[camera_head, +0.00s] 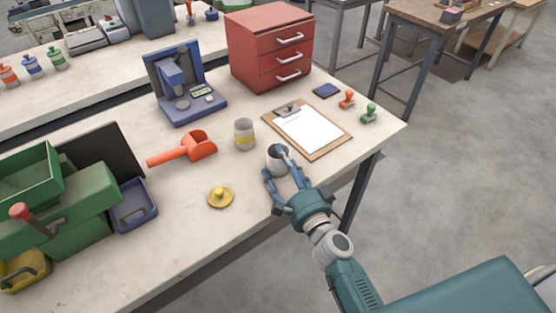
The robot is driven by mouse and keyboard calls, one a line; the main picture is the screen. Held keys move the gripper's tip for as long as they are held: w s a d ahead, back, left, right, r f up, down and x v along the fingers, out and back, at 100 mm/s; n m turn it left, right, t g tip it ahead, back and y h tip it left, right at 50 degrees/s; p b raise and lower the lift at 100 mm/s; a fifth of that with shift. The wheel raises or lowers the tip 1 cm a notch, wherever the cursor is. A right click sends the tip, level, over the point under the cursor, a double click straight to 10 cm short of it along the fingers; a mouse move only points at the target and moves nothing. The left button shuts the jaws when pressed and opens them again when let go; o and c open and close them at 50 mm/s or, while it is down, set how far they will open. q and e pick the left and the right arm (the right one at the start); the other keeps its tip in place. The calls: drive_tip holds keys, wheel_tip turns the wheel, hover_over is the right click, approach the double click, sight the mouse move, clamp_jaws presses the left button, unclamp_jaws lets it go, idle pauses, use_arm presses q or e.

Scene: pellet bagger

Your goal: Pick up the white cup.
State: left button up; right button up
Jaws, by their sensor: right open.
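The white cup (273,163) stands upright on the workbench near its front right edge, with a dark inside. My right gripper (279,168) is at the cup, its blue fingers open around the cup's near and upper parts. My left gripper is not in view.
A clipboard (308,130) lies to the right, an orange scoop (198,147) and yellow lidded disc (221,196) to the left. A red drawer cabinet (262,58) stands behind.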

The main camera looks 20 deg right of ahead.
drive_tip(key=shift+s, duration=0.1)
drive_tip(key=c, duration=1.6)
drive_tip(key=shift+o, duration=0.2)
drive_tip(key=shift+r, duration=0.1)
